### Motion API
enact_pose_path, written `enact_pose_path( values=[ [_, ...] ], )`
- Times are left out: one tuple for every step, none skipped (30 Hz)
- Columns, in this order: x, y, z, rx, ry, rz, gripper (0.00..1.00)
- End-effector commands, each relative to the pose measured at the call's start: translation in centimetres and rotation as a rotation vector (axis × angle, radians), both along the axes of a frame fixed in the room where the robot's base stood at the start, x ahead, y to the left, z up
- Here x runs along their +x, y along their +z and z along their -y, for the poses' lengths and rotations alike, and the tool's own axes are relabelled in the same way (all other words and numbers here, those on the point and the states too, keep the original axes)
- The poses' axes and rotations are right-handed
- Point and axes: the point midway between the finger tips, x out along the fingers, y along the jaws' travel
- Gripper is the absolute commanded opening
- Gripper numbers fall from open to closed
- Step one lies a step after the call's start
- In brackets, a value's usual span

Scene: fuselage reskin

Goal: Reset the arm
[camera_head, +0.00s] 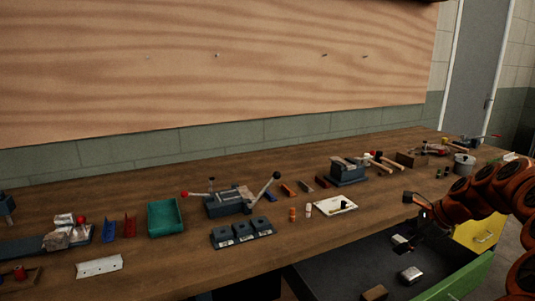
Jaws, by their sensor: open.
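My orange arm (480,196) reaches in from the right edge. My gripper (409,222) is at its left end, over the front edge of the bench and above the open drawer. The gripper is dark and small in the picture. It is open, and I see nothing held between its fingers. The finger details are hard to make out against the dark drawer.
The wooden bench (160,262) holds a toggle-clamp fixture (228,203), a teal tray (165,218), a white tray (335,206), a vise (348,172) and several small parts. A green-fronted drawer (462,279) stands open below, holding a silver block (411,275). A yellow drawer (482,236) is beside it.

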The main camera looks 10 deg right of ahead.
Motion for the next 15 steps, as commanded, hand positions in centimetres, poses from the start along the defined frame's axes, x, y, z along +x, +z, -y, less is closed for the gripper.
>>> enact_pose_path(
  values=[
    [-0.3, 0.8, -3.0, -0.033, 0.099, 0.01, 0.62],
    [-0.6, 1.0, -4.6, -0.053, 0.162, 0.016, 0.62],
    [-1.1, 1.3, -6.8, -0.081, 0.246, 0.023, 0.62],
    [-1.6, 1.5, -8.4, -0.103, 0.307, 0.029, 0.62],
    [-2.0, 1.7, -9.9, -0.122, 0.367, 0.034, 0.62],
    [-2.9, 1.8, -11.8, -0.148, 0.447, 0.039, 0.62],
    [-3.5, 1.9, -13.2, -0.168, 0.508, 0.043, 0.62],
    [-4.2, 2.0, -14.6, -0.19, 0.567, 0.049, 0.62],
    [-5.2, 2.0, -16.2, -0.213, 0.643, 0.053, 0.62],
    [-6.1, 1.9, -17.4, -0.231, 0.702, 0.054, 0.62],
    [-6.9, 1.9, -18.5, -0.251, 0.76, 0.057, 0.62],
    [-8.1, 1.9, -19.9, -0.276, 0.835, 0.063, 0.62],
    [-9.1, 1.7, -20.9, -0.293, 0.892, 0.063, 0.62],
    [-10.1, 1.5, -21.8, -0.309, 0.948, 0.063, 0.62],
    [-11.4, 1.4, -22.9, -0.333, 1.019, 0.067, 0.62]
  ],
)
